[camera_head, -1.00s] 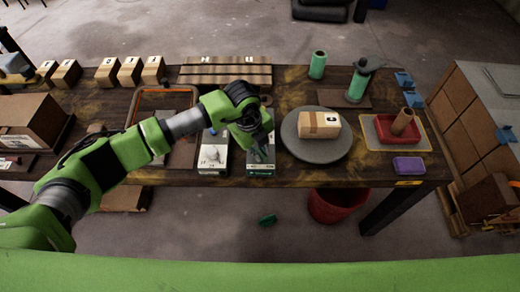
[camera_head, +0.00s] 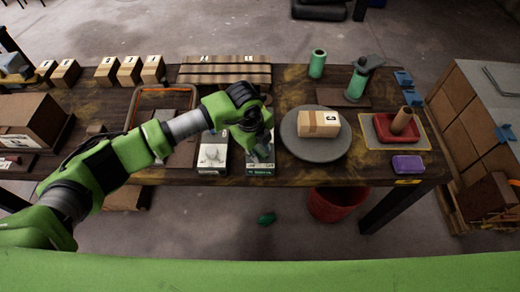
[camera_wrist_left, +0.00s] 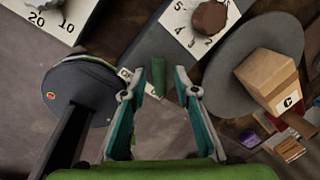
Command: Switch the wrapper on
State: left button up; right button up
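The wrapper's grey round turntable (camera_head: 298,150) is on the table with a cardboard box (camera_head: 318,124) on it; both show in the left wrist view, the turntable (camera_wrist_left: 232,70) at upper right. To its left is a dark control box (camera_head: 260,169) with a white dial plate and brown knob (camera_wrist_left: 210,17). A green lever-like switch part (camera_wrist_left: 159,73) lies near small white labels. My left gripper (camera_wrist_left: 160,92) is over this control box, its fingers apart on either side of the green part. Contact cannot be told. My right gripper is not in view.
Another control box with a pale knob (camera_head: 212,155) stands just left. A red tray (camera_head: 385,130) and a purple block (camera_head: 408,163) are right of the turntable. A red bin (camera_head: 335,205) and a small green thing (camera_head: 266,218) are below the table's front edge.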

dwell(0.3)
pick_arm(q)
notch_tip(320, 180, up, 12)
jog(key=s+a, duration=0.1)
jog(key=shift+s+a, duration=0.35)
jog(key=shift+f, duration=0.15)
